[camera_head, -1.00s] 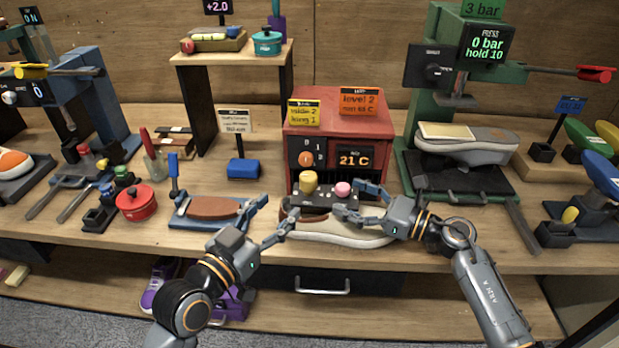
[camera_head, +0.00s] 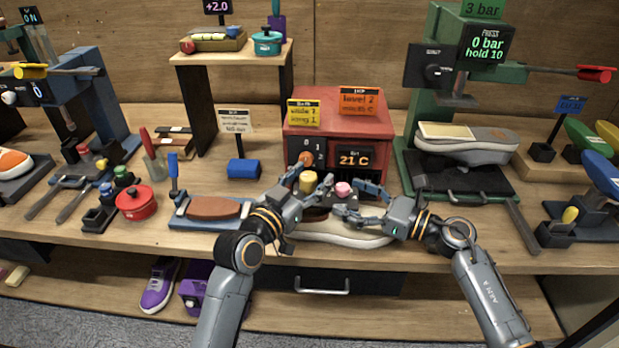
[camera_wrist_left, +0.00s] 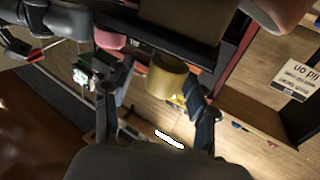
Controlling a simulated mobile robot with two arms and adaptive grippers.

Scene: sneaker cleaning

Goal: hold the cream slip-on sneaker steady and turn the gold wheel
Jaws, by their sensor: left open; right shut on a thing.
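The cream slip-on sneaker (camera_head: 345,236) lies at the front edge of the bench before the red box; my arms and the box's dark ledge hide much of it. The gold wheel (camera_head: 309,180) sits at the box's front, left of a pink knob (camera_head: 343,189). My left gripper (camera_head: 312,178) is open, one finger on each side of the gold wheel. In the left wrist view the wheel (camera_wrist_left: 166,76) shows between the fingertips (camera_wrist_left: 157,80); contact cannot be told. My right gripper (camera_head: 358,203) is shut on the sneaker from the right, its grip partly hidden.
The red box (camera_head: 410,121) has an orange dial and a 21 C display. A green press (camera_head: 425,110) with a grey shoe stands right. A drawer handle (camera_head: 322,288) is below.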

